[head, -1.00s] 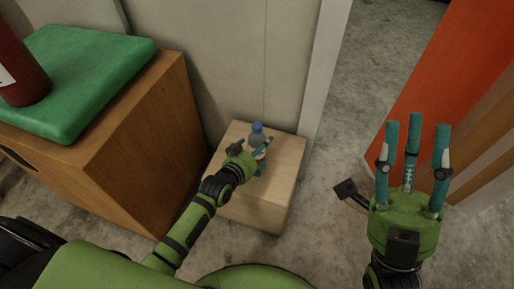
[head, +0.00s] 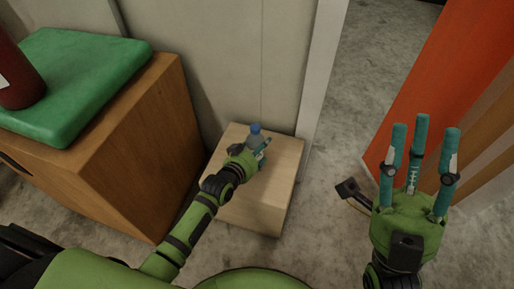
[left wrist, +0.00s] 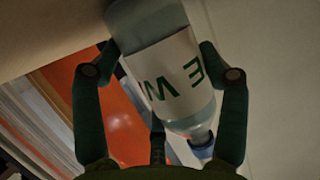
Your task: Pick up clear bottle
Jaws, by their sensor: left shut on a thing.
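The clear bottle (head: 255,138) has a blue cap and stands above the pale wooden block in the head view, its lower part hidden by my left gripper (head: 261,155). In the left wrist view the bottle (left wrist: 172,75) shows a white label with dark green letters, and its blue cap points toward the lower right. The fingers of my left gripper (left wrist: 160,80) are around the bottle, shut on it. I cannot tell whether its base touches the block. My right gripper (head: 422,150) is open and empty at the right, fingers spread upward.
The pale wooden block (head: 265,205) stands against the grey wall. A brown wooden cabinet (head: 150,150) at the left bears a green cushion (head: 85,75) and a red cylinder (head: 15,75). An orange panel (head: 450,80) stands at the right. Concrete floor (head: 345,120) is open between.

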